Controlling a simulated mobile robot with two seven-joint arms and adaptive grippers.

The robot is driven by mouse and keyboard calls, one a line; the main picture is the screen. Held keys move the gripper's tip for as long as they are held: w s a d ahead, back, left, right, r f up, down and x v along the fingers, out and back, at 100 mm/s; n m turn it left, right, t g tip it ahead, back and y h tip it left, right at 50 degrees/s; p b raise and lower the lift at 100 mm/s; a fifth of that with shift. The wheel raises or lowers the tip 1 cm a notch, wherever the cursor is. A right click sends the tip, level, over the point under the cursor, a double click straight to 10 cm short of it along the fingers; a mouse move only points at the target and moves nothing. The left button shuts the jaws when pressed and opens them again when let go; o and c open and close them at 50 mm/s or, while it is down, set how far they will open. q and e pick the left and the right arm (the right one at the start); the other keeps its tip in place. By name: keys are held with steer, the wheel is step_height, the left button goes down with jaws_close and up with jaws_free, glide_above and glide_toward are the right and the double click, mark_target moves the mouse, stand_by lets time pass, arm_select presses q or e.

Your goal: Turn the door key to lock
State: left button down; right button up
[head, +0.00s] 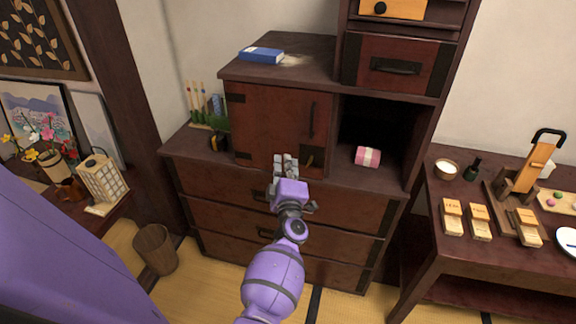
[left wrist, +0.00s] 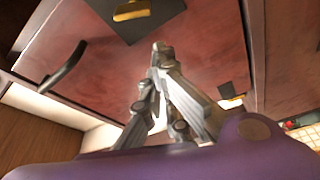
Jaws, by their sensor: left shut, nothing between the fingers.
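The reddish-brown cabinet door (head: 275,120) is closed, with a dark vertical handle (head: 312,119) on its right side. A black plate with a gold-coloured piece, apparently the key (head: 309,160), sits at its lower right. My left gripper (head: 285,161) is shut and empty in front of the door's lower part, just left of the plate. In the left wrist view the shut fingers (left wrist: 161,50) point toward a dark red panel. A gold piece on a black plate (left wrist: 132,10) lies beyond their tips, apart from them. My right gripper is not in view.
An open compartment right of the door holds a pink-and-white bundle (head: 367,157). Drawers (head: 225,200) lie below. A blue book (head: 261,55) rests on the cabinet top. A side table (head: 435,190) with wooden blocks stands right. A paper lantern (head: 103,180) and wastebasket (head: 155,248) are left.

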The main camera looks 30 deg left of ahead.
arm_select(q)
steer(key=s+a+v, duration=0.1)
steer(key=v, duration=0.8)
steer(key=m+h+b, duration=0.5)
steer(key=m+h, duration=0.2)
steer(key=h, duration=0.3)
glide_toward(290, 145)
steer(key=shift+t, duration=0.4)
steer(key=w, duration=0.2)
steer(key=w+f, duration=0.1)
steer(key=w, duration=0.1)
steer(key=shift+a, duration=0.15)
steer(key=shift+w+d+f, duration=0.35)
steer(key=shift+w+d, duration=0.1)
steer(key=shift+d, duration=0.15)
steer(key=shift+w+d+f, duration=0.35)
steer(key=shift+w+d, duration=0.05)
steer(key=shift+d, duration=0.2)
steer(key=shift+w+d+f+p, duration=0.1)
steer(key=shift+d+f+p, duration=0.2)
steer(key=shift+d, duration=0.2)
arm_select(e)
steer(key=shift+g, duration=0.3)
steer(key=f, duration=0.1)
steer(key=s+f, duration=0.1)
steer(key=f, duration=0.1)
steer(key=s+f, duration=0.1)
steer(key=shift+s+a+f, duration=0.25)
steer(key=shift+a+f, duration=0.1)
